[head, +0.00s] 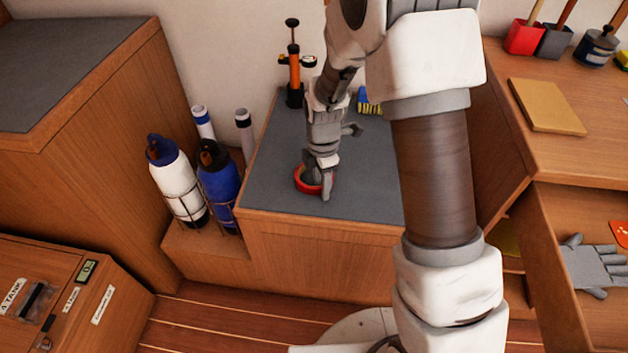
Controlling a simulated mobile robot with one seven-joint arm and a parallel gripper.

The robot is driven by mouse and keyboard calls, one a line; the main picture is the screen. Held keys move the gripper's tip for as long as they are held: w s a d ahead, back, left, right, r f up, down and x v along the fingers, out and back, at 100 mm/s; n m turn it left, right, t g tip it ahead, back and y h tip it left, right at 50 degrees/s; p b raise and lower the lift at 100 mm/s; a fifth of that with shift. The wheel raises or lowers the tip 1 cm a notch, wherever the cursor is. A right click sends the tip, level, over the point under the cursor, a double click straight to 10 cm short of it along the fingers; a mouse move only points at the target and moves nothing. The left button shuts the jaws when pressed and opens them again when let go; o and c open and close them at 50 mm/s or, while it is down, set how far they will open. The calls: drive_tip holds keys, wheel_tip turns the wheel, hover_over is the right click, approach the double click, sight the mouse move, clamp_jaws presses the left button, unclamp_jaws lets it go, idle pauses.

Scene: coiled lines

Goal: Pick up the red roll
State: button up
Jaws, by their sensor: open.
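The red roll (301,182) lies flat on the grey top of a low wooden cabinet (275,203), near its front left part. It looks like a ring of red tape or line. My gripper (322,190) is directly over it, pointing down, with its fingers at the roll. The jaws are open. One finger shows at the right side of the roll and hides part of it. The other finger is hard to make out, and I cannot tell whether either finger touches the roll.
An orange and black pump (294,75) stands behind the gripper, with a blue and yellow item (368,101) to its right. White and blue bottles (219,190) stand left of the cabinet. An open drawer with a grey glove (592,265) is at right. The grey top around the roll is mostly clear.

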drive_tip(key=shift+f, duration=0.15)
drive_tip(key=shift+c, duration=0.3)
clamp_jaws()
